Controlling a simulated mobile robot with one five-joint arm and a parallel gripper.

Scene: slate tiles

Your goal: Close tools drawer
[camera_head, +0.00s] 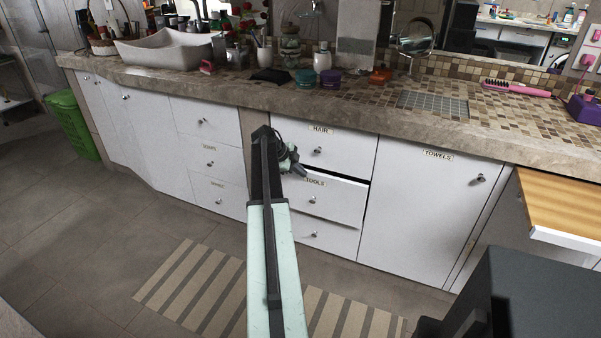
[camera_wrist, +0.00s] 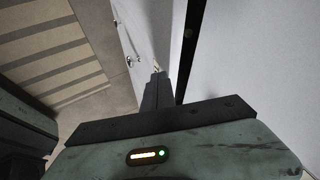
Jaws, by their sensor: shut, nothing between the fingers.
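The tools drawer (camera_head: 335,202) is a white front with a round knob and a "TOOLS" label. It stands slightly open, with a dark gap along its top edge below the "HAIR" drawer (camera_head: 343,150). My gripper (camera_head: 299,170) is at the upper left of the tools drawer, near its label, and partly hides that corner. In the wrist view my gripper (camera_wrist: 157,76) is shut and empty, its tip close to a white drawer front (camera_wrist: 160,30) beside the dark gap. I cannot tell whether it touches the front.
Another white drawer (camera_head: 320,236) lies below. A "TOWELS" cupboard door (camera_head: 420,200) is to the right, and a wood-topped open drawer (camera_head: 565,205) sticks out farther right. A striped mat (camera_head: 190,290) lies on the tiled floor. A stone counter (camera_head: 220,88) runs above.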

